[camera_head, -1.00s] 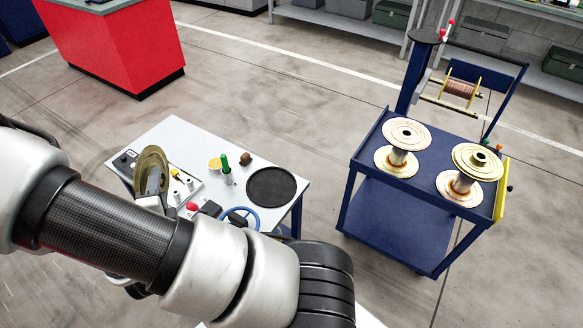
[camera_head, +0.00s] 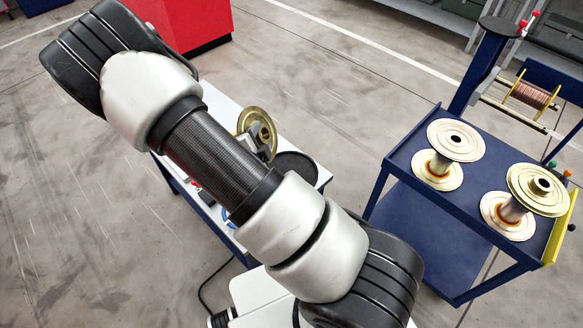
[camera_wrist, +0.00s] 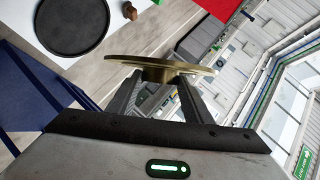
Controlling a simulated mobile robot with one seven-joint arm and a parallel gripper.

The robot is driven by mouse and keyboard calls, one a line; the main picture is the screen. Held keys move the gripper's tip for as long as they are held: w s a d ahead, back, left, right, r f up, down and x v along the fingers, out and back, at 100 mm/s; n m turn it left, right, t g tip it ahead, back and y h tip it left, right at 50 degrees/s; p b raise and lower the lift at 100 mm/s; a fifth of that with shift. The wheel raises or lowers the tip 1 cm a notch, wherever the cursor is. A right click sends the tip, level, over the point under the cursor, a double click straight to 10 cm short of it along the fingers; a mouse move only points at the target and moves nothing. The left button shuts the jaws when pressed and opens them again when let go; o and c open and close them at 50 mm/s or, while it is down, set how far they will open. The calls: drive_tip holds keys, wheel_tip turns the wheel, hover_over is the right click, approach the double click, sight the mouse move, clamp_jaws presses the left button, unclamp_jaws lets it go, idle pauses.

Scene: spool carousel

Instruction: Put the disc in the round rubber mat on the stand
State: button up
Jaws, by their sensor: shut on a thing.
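The brass-coloured disc (camera_head: 256,130) has a hub at its middle. My gripper (camera_head: 254,141) is shut on it and holds it tilted, near the round black rubber mat (camera_head: 296,166). In the wrist view the disc (camera_wrist: 160,64) shows nearly edge-on between the two fingers (camera_wrist: 160,92). The mat (camera_wrist: 72,24) lies on the white table at the upper left of that view, apart from the disc. In the head view my arm hides much of the table and the disc's lower part is partly covered by the gripper.
A blue cart (camera_head: 420,225) at the right carries two metal spools (camera_head: 455,140). A copper-wire spool (camera_head: 531,95) hangs on its rack. A red cabinet (camera_head: 190,22) stands at the back. In the wrist view a small brown object (camera_wrist: 130,11) is beside the mat.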

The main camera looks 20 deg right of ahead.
drive_tip(key=w+d+f+n+b, duration=0.1)
drive_tip(key=d+f+n+b, duration=0.2)
drive_tip(key=f+b, duration=0.3)
drive_tip(key=w+d+f+n+b, duration=0.2)
drive_tip(key=f+b, duration=0.4)
drive_tip(key=f, duration=0.6)
drive_tip(key=w+d+f+n+h+b, duration=0.1)
drive_tip(key=d+f+n+b, duration=0.4)
drive_tip(key=f, duration=0.4)
drive_tip(key=shift+w+d+f+n+b, duration=0.15)
drive_tip(key=shift+w+n+b, duration=0.25)
drive_tip(key=shift+n+b, duration=0.3)
drive_tip(key=o, duration=1.6)
drive_tip(key=shift+s+f, duration=0.1)
drive_tip(key=p+v, duration=0.4)
drive_tip(key=v, duration=1.3)
drive_tip(key=shift+s+a+p, duration=0.1)
drive_tip(key=shift+a+p, duration=0.15)
drive_tip(key=shift+p, duration=0.05)
